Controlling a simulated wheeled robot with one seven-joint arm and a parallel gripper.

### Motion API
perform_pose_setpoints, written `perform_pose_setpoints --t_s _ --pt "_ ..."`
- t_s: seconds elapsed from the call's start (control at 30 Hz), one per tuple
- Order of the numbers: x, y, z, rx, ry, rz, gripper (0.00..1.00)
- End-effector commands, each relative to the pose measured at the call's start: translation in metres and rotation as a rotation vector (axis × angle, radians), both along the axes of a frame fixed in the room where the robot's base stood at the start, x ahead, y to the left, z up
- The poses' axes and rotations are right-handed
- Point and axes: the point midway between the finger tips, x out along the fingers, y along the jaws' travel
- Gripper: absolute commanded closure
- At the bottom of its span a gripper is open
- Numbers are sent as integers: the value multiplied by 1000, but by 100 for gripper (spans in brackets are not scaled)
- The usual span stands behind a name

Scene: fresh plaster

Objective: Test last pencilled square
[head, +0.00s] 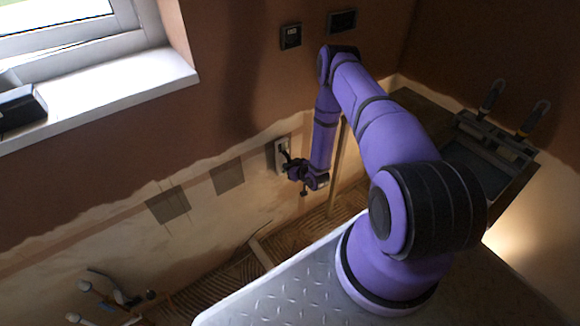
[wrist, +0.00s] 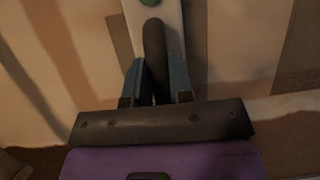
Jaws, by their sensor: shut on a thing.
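Two darker squares show on the pale lower wall in the head view, one at left (head: 168,204) and one nearer the middle (head: 227,177). A darker patch (wrist: 298,50) also shows at the right of the wrist view. My gripper (head: 291,167) is at the wall, right of both squares. In the wrist view my gripper (wrist: 156,82) is shut on a dark rounded handle (wrist: 154,42). A pale strip (wrist: 134,14) with a green spot lies behind the handle. A small pale plate (head: 281,147) shows by the gripper. Whether anything touches the wall is unclear.
Two dark wall boxes (head: 291,36) (head: 342,21) sit above. A white window sill (head: 105,95) with a dark box (head: 20,107) is at left. Tools lie on a dark bench (head: 500,145) at right. The floor is ridged (head: 222,283).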

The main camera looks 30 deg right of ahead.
Motion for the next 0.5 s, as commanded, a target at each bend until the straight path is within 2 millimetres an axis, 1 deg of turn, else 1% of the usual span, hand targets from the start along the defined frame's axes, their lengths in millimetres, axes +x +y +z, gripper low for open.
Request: perform_pose_setpoints --t_s 0.07,0.13,0.4,0.5 --pt "-1 0 1 0 -2 0 98" --pt "-7 0 0 0 -1 0 98" --pt "-39 -2 0 0 -1 0 98" --pt "-46 -2 0 1 -1 -1 98"
